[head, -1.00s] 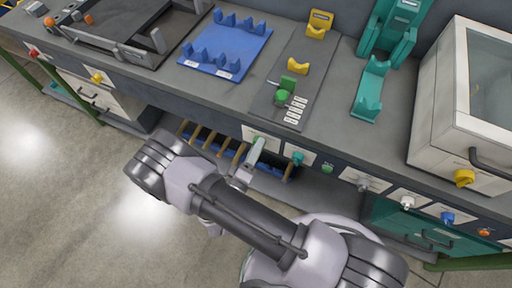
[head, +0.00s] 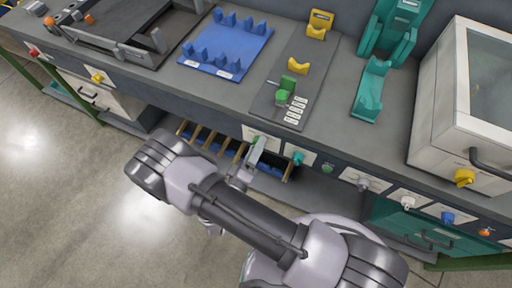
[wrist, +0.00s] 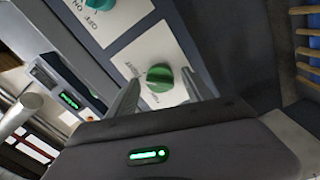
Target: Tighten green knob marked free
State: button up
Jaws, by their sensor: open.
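A green knob (wrist: 159,77) sits on a white label plate (wrist: 135,52) in the middle of the wrist view; the small print beside it is too unclear to read. My gripper (wrist: 161,84) is open, with one finger on each side of the knob and a visible gap to it. In the head view, my gripper (head: 253,156) is at the bench's front panel, and only a bit of the green knob (head: 257,139) shows there, the rest being hidden by my gripper.
A teal knob (head: 297,158) with ON and OFF print is just right of the green knob; it also shows in the wrist view (wrist: 100,4). A green button (head: 327,168) is further right. A slatted rack (head: 205,139) lies below the panel.

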jog(key=p+v, duration=0.3)
jog(key=v, duration=1.4)
jog(key=shift+s, duration=0.2)
jog(key=w+d+r+m+g+y, duration=0.1)
jog(key=d+r, duration=0.5)
jog(key=r, duration=0.6)
jog(key=w+d+r+m+g+y, duration=0.1)
jog(key=d+r+m+g+y, duration=0.3)
jog(key=r, duration=0.8)
jog(key=w+d+r+m+g+y, duration=0.1)
jog(key=d+r+m+g+y, duration=0.2)
jog(key=d+r+m+g, duration=0.3)
jog(key=d+r+m, duration=0.3)
jog(key=r, duration=0.3)
jog(key=shift+w+r, duration=0.2)
jog(key=shift+w, duration=0.1)
